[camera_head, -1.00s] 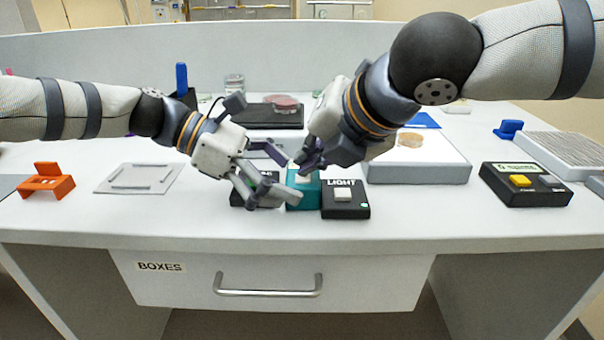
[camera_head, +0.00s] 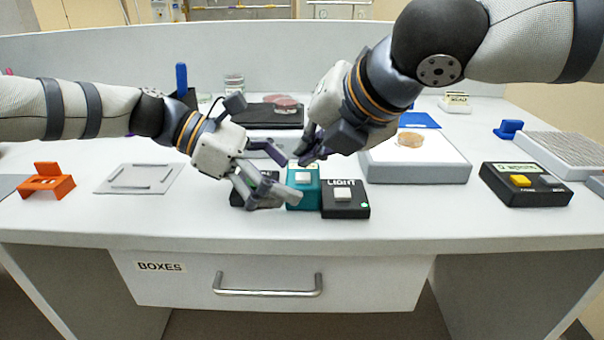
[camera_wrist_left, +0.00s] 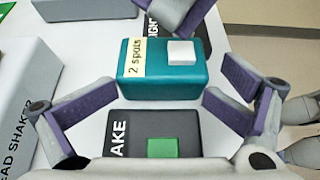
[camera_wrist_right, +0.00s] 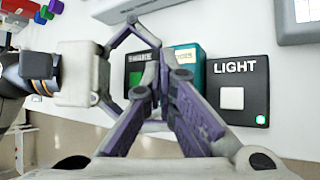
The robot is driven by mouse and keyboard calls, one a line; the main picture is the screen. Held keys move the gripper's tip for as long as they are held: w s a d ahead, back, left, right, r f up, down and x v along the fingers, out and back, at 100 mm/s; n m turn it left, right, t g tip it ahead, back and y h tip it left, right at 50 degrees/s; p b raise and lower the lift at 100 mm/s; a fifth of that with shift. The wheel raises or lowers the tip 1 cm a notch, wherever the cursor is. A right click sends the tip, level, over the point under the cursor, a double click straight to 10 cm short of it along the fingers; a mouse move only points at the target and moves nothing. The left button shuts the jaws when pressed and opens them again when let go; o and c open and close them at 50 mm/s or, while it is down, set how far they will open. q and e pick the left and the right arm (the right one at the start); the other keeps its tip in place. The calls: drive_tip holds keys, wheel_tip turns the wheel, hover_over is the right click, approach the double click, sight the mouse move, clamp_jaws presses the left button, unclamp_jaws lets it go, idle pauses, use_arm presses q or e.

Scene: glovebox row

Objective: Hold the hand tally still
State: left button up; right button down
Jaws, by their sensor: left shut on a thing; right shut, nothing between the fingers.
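The hand tally is a teal box (camera_head: 303,198) with a white button on top and a label reading "2 spots", clear in the left wrist view (camera_wrist_left: 165,85). It stands upright on the bench. My left gripper (camera_head: 287,178) is shut on it, one finger at each side. My right gripper (camera_head: 308,156) is shut and empty, just above and behind the tally, apart from its button. In the right wrist view the right fingers (camera_wrist_right: 165,85) partly cover the tally (camera_wrist_right: 197,55).
The black LIGHT box (camera_head: 345,209) stands close at the tally's right. A black box with a green button (camera_wrist_left: 130,128) is at its left, mostly hidden in the head view. A white-grey slab (camera_head: 420,172) lies behind right. An orange holder (camera_head: 46,182) sits far left.

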sight(309, 174)
drive_tip(key=shift+r, duration=0.1)
drive_tip(key=shift+r, duration=2.4)
wheel_tip(309, 174, up, 4)
drive_tip(key=shift+f, duration=0.1)
drive_tip(key=shift+f, duration=0.15)
drive_tip(key=shift+f, duration=4.3)
drive_tip(key=shift+f, duration=0.4)
